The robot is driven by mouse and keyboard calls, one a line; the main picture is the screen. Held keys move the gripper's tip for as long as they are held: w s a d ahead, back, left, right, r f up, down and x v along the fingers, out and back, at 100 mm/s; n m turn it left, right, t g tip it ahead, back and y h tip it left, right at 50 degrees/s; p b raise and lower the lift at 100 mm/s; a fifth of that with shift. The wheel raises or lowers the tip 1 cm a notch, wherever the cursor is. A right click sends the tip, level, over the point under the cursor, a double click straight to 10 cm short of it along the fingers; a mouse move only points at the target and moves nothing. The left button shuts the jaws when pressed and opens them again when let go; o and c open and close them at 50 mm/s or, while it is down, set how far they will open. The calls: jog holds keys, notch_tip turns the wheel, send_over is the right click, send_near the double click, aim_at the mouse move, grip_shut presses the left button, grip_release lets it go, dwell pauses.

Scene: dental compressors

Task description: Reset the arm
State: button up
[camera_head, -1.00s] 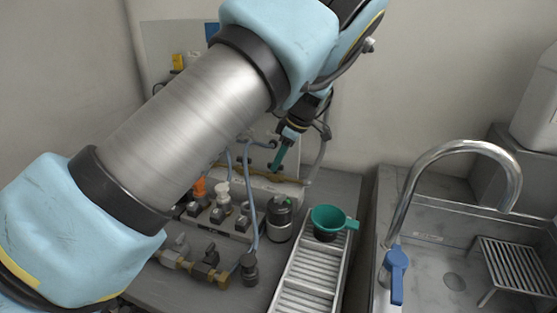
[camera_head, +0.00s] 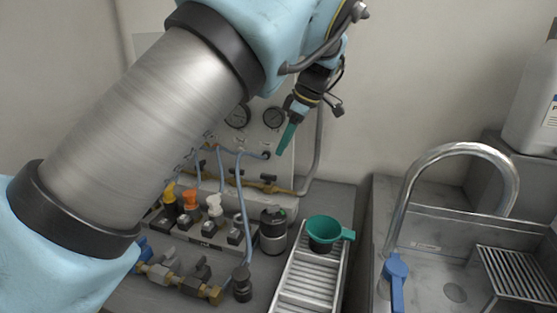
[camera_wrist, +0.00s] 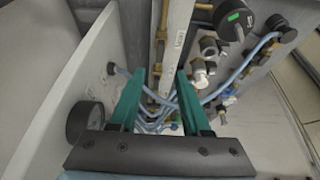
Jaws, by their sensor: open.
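My gripper (camera_head: 287,138) with green fingers hangs at the end of my arm in the head view, above the bench and in front of the gauge panel. In the wrist view my gripper's (camera_wrist: 157,88) two green fingers are spread apart with nothing held between them. Blue tubes and brass fittings lie beyond the fingertips. A large part of my arm covers the left of the head view and hides what is behind it.
Gauges (camera_head: 273,117) sit on the back panel. Valves with coloured knobs (camera_head: 190,199), a dark canister (camera_head: 273,232) and a green funnel (camera_head: 324,229) on a metal rack (camera_head: 308,283) stand below. A sink with a curved faucet (camera_head: 455,150) is at right. The air above the sink is clear.

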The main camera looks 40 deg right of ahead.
jog(key=shift+s+d+r, duration=0.1)
jog(key=shift+s+r, duration=0.1)
jog(key=shift+r, duration=0.3)
jog(key=w+a+f+m+g, duration=0.1)
jog(key=w+a, duration=0.3)
jog(key=a, duration=0.5)
jog(key=w+a+f+m+g+h, duration=0.15)
jog(key=w+a, duration=0.35)
jog(key=a, duration=0.5)
jog(key=w+a+f+g, duration=0.1)
jog(key=w+a, duration=0.3)
jog(key=a, duration=0.5)
jog(key=s+a+f+m, duration=0.1)
jog(key=s+a, duration=0.4)
jog(key=a, duration=0.6)
jog(key=s+a+f+m+t+h, duration=0.1)
jog(key=s+a+m, duration=0.3)
jog(key=a, duration=0.8)
jog(key=shift+s+a+f, duration=0.2)
jog(key=shift+s+f, duration=0.05)
jog(key=shift+s, duration=0.9)
jog(key=shift+m+t, duration=0.25)
